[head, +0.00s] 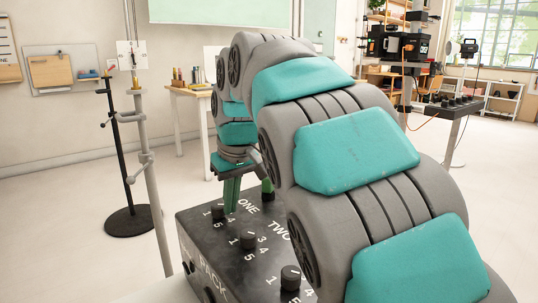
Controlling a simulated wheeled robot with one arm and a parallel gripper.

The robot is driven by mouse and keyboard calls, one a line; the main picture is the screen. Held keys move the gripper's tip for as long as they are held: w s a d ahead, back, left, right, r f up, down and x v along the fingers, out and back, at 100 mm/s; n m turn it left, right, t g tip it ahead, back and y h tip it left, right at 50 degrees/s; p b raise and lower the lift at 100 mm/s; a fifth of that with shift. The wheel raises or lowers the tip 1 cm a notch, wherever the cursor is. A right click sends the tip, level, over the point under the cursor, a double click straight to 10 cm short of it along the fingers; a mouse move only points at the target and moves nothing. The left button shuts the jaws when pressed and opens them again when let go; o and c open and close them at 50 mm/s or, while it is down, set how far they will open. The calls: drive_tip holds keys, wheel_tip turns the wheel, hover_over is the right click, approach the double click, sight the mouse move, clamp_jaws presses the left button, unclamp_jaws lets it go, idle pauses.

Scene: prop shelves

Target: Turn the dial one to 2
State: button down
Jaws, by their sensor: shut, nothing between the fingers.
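A black box (196,235) with white lettering stands low in front of me, with several black dials on its top face. The dial beside the label ONE (218,212) is at the far left, with numbers 1, 4 and 5 readable around it. Its 2 and its pointer setting cannot be made out. My gripper (231,208) points down with green fingers just to the right of this dial and is shut and empty. Whether it touches the dial cannot be told. My teal and grey arm hides the box's right part.
A second dial (248,241) and a third dial (290,278) sit nearer on the box. A grey stand pole (150,180) and a black stand (118,150) rise to the left. A wooden table (186,92) is behind. Open floor lies left.

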drive_tip(key=w+p+v, duration=0.1)
drive_tip(key=p+v, duration=0.2)
drive_tip(key=v, duration=0.2)
drive_tip(key=shift+a+r+p, duration=0.3)
drive_tip(key=shift+r, duration=0.25)
drive_tip(key=shift+d, duration=0.1)
